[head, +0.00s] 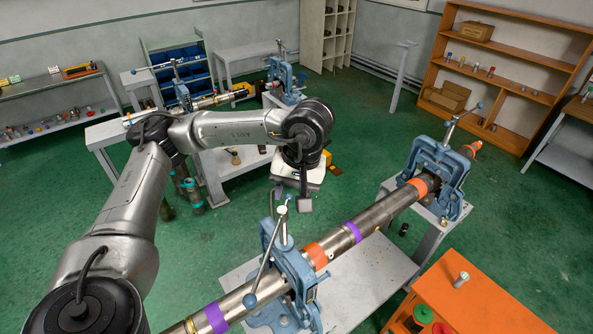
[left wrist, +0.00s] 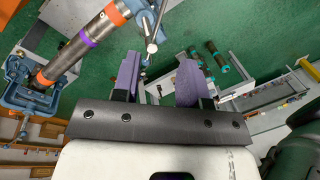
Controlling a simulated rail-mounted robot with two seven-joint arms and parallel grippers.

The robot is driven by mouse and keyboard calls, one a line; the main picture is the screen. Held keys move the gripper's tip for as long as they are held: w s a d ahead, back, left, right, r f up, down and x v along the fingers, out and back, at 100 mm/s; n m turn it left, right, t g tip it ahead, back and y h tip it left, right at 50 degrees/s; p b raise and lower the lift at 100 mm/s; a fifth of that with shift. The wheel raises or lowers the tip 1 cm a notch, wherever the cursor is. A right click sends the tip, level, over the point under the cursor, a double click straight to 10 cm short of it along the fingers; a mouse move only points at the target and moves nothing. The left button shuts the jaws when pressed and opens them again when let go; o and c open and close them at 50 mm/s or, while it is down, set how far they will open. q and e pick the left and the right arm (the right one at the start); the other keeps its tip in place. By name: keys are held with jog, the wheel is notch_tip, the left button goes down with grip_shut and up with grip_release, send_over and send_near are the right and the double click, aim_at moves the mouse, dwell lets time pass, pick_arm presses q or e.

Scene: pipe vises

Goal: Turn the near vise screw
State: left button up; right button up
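The near vise (head: 293,278) is blue and stands on a grey table, clamped around a long steel pipe (head: 375,213). Its screw has a slanted bar handle (head: 267,258) with a blue ball at the low end and a pale knob near the top. My left gripper (head: 302,203) hangs just right of and beyond the handle's top in the head view. In the left wrist view its purple fingers (left wrist: 158,68) are spread, with nothing held between them. The bar handle (left wrist: 152,32) shows beyond the fingertips, apart from them as far as I can tell. My right gripper is not in view.
A second blue vise (head: 437,180) grips the pipe's far end. An orange table (head: 487,303) stands at the lower right. A further workbench (head: 226,168) with vises stands behind my left arm. Open green floor (head: 350,140) lies between.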

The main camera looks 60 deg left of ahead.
pick_arm(q)
jog(key=shift+w+d+r, duration=0.1)
jog(key=shift+w+r, duration=0.05)
jog(key=shift+r, duration=0.7)
jog(key=shift+w+d+r, duration=0.1)
jog(key=shift+w+r, duration=0.05)
jog(key=shift+r, duration=0.75)
jog(key=shift+w+d+r, duration=0.1)
jog(key=shift+w+r, duration=0.05)
jog(key=shift+r, duration=0.7)
